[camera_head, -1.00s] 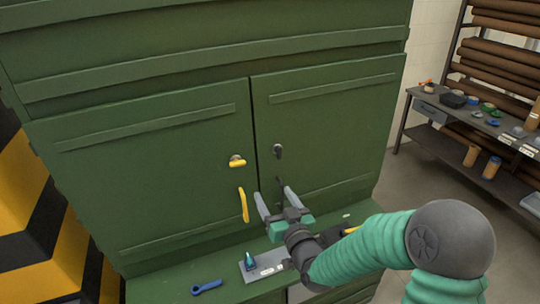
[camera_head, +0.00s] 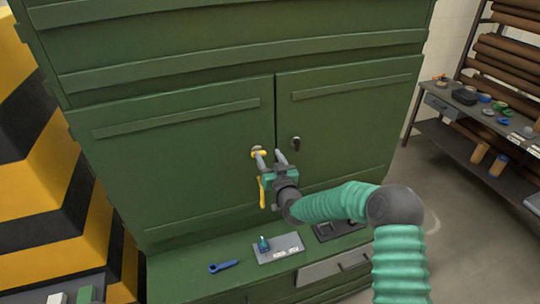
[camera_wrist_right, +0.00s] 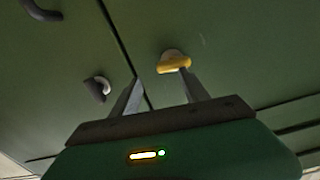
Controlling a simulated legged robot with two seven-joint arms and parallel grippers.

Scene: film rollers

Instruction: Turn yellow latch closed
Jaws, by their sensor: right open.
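The yellow latch (camera_head: 257,153) sits on the left door of the green cabinet (camera_head: 185,150), above the yellow door handle (camera_head: 262,193). Its lever lies roughly horizontal on a pale round base. My right gripper (camera_head: 269,157) is open and at the latch, with one fingertip partly covering it in the head view. In the right wrist view the latch (camera_wrist_right: 175,63) shows just beyond one fingertip, and the other finger is over by the door seam. I cannot tell whether the finger touches the latch. My left gripper is out of view.
A dark latch (camera_head: 296,142) is on the right door, across the seam. On the ledge below lie a blue wrench (camera_head: 222,267) and a grey plate (camera_head: 279,249) with a small teal item. A cluttered shelf (camera_head: 470,110) stands at the far right.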

